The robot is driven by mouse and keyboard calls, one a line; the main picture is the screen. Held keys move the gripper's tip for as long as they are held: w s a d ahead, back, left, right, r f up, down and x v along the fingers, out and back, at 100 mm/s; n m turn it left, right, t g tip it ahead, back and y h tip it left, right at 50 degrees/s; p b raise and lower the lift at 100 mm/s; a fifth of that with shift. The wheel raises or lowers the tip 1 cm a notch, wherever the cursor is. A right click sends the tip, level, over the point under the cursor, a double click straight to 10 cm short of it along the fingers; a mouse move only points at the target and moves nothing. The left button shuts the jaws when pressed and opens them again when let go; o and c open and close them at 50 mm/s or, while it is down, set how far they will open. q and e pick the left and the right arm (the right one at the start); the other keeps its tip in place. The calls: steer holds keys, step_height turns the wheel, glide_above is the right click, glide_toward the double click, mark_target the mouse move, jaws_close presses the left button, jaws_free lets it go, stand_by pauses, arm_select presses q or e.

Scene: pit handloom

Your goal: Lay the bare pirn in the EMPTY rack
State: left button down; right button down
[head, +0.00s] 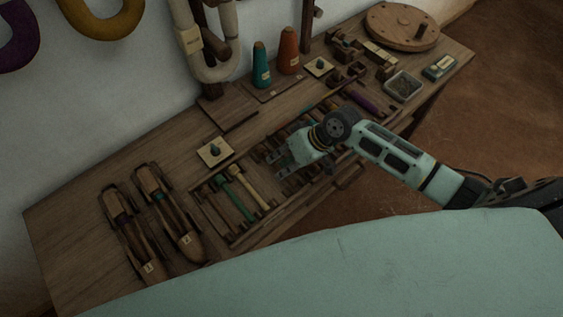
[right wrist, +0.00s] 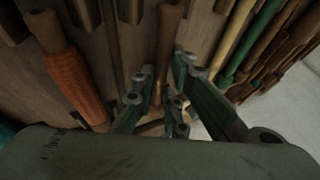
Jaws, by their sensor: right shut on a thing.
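My right gripper (head: 278,160) reaches over the slotted racks on the bench. In the right wrist view its fingers (right wrist: 167,85) are closed around a bare brown pirn (right wrist: 168,35), which stands out beyond the fingertips. I cannot tell whether the pirn touches the rack below. A wooden rack (head: 213,220) on the left holds a teal pirn (head: 226,192) and a cream pirn (head: 252,188). The slotted rack section (head: 302,127) beside it is partly hidden by my right arm. I cannot read which is marked EMPTY. My left gripper is out of view.
Two shuttles (head: 125,222) lie at the bench's left. An orange-wound pirn (right wrist: 75,80) is left of the fingers in the wrist view. Behind the racks stand a teal cone (head: 261,68) and an orange cone (head: 289,52). A purple pirn (head: 362,101) and a glass-like tray (head: 403,86) lie right.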

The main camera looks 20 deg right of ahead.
steer(key=c, duration=1.7)
jaws_free()
steer(key=shift+o, duration=0.7)
steer(key=shift+o, duration=1)
step_height(320, 180, up, 8)
steer(key=p, duration=0.8)
steer(key=shift+a, duration=0.1)
